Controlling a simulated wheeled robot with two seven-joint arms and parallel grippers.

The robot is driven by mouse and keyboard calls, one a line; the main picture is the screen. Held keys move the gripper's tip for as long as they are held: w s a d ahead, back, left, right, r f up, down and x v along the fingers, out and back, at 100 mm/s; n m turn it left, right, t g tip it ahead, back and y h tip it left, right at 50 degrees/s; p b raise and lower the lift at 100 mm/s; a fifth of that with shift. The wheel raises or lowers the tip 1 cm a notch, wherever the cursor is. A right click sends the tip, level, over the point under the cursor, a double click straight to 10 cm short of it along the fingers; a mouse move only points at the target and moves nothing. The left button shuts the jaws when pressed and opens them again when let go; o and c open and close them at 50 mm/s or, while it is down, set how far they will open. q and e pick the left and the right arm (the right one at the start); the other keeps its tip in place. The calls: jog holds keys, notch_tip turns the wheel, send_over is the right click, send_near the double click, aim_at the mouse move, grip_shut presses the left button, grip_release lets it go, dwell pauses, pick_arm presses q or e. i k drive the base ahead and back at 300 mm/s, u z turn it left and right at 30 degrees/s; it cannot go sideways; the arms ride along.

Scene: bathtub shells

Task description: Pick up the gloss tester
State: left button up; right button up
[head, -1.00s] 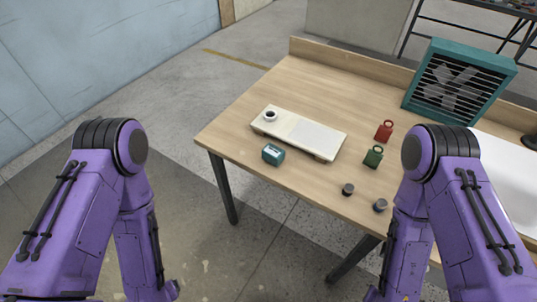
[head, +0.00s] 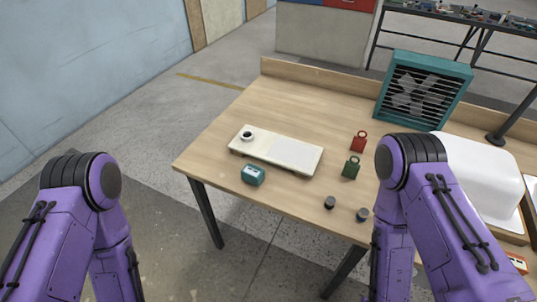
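The gloss tester is most likely the small teal box with a pale display face (head: 253,175), lying near the front left edge of the wooden table (head: 225,150). It sits just in front of a cream board and apart from both arms. My purple left arm comes in at the lower left and my purple right arm at the lower right. Both grippers are out of view below the picture, so their fingers cannot be seen.
The cream board (head: 290,153) carries a small dark-centred ring (head: 247,135). The table's back left is clear.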

aim_at(254, 176)
jog(key=u, duration=1.8)
jog(key=i, duration=1.15)
jog(key=z, duration=2)
